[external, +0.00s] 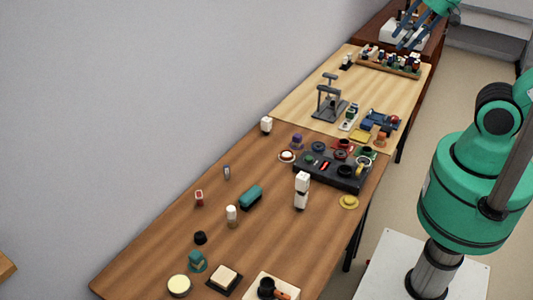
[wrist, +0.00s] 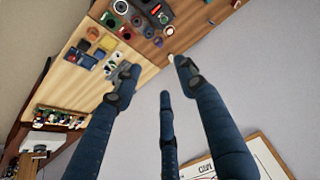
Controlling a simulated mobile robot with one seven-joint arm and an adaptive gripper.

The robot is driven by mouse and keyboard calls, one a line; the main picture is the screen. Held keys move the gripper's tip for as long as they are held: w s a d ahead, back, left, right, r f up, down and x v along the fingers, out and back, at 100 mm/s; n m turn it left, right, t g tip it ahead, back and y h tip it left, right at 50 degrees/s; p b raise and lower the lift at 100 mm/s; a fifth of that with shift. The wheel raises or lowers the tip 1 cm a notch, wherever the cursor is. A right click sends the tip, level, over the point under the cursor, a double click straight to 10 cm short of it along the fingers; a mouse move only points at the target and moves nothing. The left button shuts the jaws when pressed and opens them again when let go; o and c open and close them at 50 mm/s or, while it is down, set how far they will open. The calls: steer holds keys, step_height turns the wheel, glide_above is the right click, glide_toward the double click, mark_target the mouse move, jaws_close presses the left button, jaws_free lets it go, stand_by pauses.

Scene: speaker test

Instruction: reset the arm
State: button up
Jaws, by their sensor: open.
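My gripper (external: 408,28) is at the top right of the external view, raised over the far end of the row of tables. Its dark blue fingers are spread and hold nothing. In the wrist view my gripper (wrist: 152,82) shows three fingers apart, with the grey wall and the tables behind them. The upper part of my green arm is cut off by the picture's edge in the external view.
The brown near table (external: 150,255) carries a black console (external: 315,177) and several small items. The pale table (external: 290,100) holds a grey stand (external: 328,108) and a rack (external: 388,66). A framed board (wrist: 262,150) is at the lower right in the wrist view.

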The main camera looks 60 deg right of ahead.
steer(key=shift+s+d+f, duration=0.2)
steer(key=shift+s+d, duration=0.05)
steer(key=shift+s, duration=0.45)
steer(key=shift+f, duration=0.1)
step_height(320, 180, down, 3)
steer(key=b, duration=0.3)
stand_by(1.1)
